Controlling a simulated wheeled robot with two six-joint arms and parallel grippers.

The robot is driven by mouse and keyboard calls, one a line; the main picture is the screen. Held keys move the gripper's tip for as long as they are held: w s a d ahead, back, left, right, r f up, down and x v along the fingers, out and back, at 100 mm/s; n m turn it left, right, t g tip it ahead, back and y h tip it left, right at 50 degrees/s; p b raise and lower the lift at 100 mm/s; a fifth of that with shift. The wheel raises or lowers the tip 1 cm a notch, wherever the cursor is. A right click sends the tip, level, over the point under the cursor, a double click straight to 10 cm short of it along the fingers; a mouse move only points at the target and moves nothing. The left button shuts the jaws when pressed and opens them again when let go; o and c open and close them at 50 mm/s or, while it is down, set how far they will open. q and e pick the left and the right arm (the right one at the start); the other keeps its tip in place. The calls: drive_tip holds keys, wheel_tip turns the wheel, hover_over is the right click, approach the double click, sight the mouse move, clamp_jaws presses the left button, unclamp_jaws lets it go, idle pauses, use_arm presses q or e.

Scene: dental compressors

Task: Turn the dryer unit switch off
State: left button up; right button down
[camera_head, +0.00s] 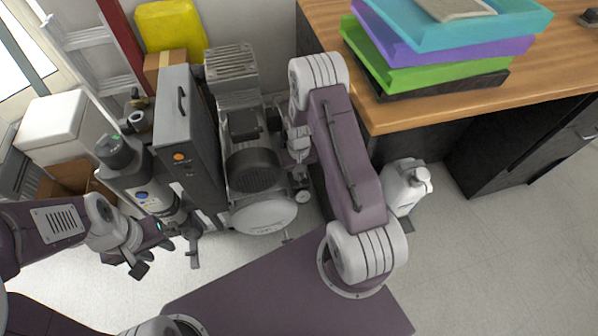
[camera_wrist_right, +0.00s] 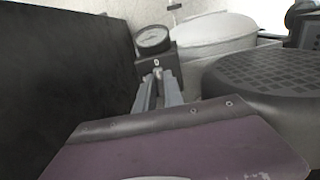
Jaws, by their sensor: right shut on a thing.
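A tall grey cabinet (camera_head: 185,135) with a black handle and an orange round mark stands left of the compressor (camera_head: 250,165) in the head view; I cannot tell for certain which part is the dryer unit. In the right wrist view, my right gripper's fingers (camera_wrist_right: 158,90) are close together on a small pale part (camera_wrist_right: 157,70) at a dark block under a round gauge (camera_wrist_right: 152,39). I cannot tell whether this part is the dryer switch. My left gripper (camera_head: 160,258) is in front of the dark cylinders, fingers apart and empty.
A wooden desk (camera_head: 420,110) with stacked coloured trays (camera_head: 455,45) is at the right. A white jug (camera_head: 402,188) stands on the floor below it. Cartons and a yellow container (camera_head: 170,28) are behind. The floor at the right is clear.

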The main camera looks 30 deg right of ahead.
sight(299, 175)
drive_tip(key=c, duration=1.4)
unclamp_jaws()
drive_tip(key=shift+c, duration=0.2)
wheel_tip(299, 175, up, 9)
drive_tip(key=p, duration=0.3)
drive_tip(key=shift+p, duration=0.3)
